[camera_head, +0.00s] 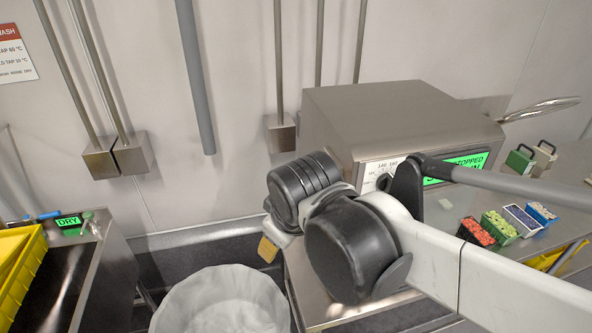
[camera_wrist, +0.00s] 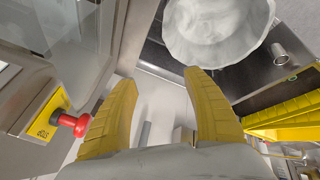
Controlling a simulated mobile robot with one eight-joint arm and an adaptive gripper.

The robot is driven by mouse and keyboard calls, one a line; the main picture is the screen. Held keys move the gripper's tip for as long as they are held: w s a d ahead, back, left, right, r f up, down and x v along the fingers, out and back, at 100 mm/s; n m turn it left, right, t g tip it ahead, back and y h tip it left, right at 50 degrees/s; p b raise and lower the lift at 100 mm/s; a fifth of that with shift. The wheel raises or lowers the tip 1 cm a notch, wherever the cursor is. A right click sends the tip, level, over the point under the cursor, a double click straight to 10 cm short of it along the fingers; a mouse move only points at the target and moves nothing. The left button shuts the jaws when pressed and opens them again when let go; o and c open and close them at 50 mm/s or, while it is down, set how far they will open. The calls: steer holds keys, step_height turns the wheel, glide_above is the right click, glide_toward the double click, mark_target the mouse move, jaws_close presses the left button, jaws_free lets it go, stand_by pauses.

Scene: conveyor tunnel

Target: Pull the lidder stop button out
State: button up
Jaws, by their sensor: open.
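The red stop button (camera_wrist: 73,123) sticks out from a yellow box (camera_wrist: 45,117) on a steel machine side in the wrist view. My gripper (camera_wrist: 160,78) has its two yellow fingers spread apart, with nothing held between them. The button is just left of the left finger, outside the gap; I cannot tell whether they touch. In the head view my arm reaches across the steel lidder (camera_head: 390,115), whose green screen (camera_head: 455,168) reads "STOPPED". The button is not visible there, and only a yellow bit of my gripper (camera_head: 268,248) shows.
A round bin with a white liner (camera_head: 222,303) stands below my gripper. Filled punnets (camera_head: 498,227) sit on the right surface. Pipes run down the wall behind.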

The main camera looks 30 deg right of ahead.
steer(key=w+d+r+n+g+h+p, duration=0.25)
steer(key=w+r+n+p, duration=0.2)
steer(key=r+p, duration=0.35)
steer(key=w+d+r+n+g+h+p, duration=0.1)
steer(key=w+d+r+n+g+p, duration=0.2)
steer(key=r+n+p, duration=0.5)
steer(key=d+f, duration=0.2)
steer(key=f, duration=0.1)
steer(key=d+f+m, duration=0.1)
steer(key=f, duration=0.3)
steer(key=w+d+f+m+t, duration=0.1)
steer(key=d+f, duration=0.1)
steer(key=f, duration=0.2)
steer(key=shift+d, duration=0.35)
jaws_close()
